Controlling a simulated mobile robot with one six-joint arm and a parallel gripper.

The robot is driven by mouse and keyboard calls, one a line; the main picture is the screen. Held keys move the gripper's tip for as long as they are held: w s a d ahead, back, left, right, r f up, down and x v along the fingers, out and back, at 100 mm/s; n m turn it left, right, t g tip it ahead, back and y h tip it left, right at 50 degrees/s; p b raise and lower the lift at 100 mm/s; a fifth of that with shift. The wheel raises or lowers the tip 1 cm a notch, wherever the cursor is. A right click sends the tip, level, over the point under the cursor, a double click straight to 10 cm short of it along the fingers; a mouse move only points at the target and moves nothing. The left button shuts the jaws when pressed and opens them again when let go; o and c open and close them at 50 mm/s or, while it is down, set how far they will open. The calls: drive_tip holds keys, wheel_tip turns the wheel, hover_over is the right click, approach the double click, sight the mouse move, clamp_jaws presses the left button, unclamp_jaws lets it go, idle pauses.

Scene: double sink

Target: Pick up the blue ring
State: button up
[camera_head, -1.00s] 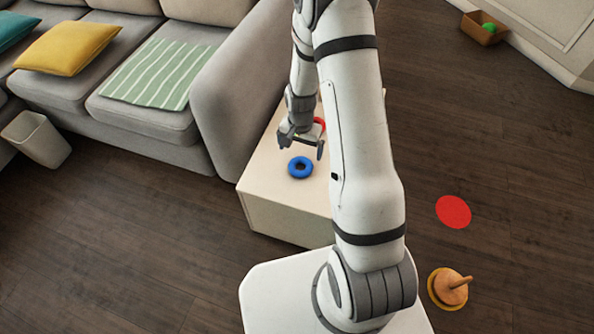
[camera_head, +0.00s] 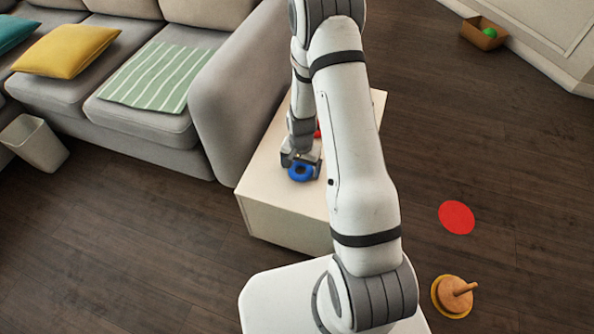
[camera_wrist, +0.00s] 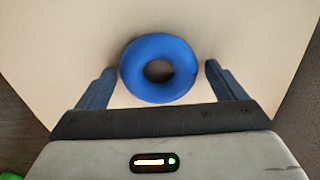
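The blue ring (camera_head: 300,174) lies flat on top of the cream-coloured low table (camera_head: 268,213) beside the sofa. In the wrist view the blue ring (camera_wrist: 159,68) sits between the two fingers of my gripper (camera_wrist: 157,80). The fingers are spread, one on each side of it, with a small gap visible at the right finger and a very narrow one at the left. In the head view my gripper (camera_head: 300,164) is low over the ring and covers part of its far side.
A red object (camera_head: 317,131) on the table is mostly hidden behind my arm. A wooden peg on a round base (camera_head: 455,294) and a red disc (camera_head: 457,217) are on the floor at right. The grey sofa (camera_head: 222,105) stands close on the table's left.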

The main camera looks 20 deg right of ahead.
drive_tip(key=c, duration=0.8)
drive_tip(key=shift+r, duration=0.1)
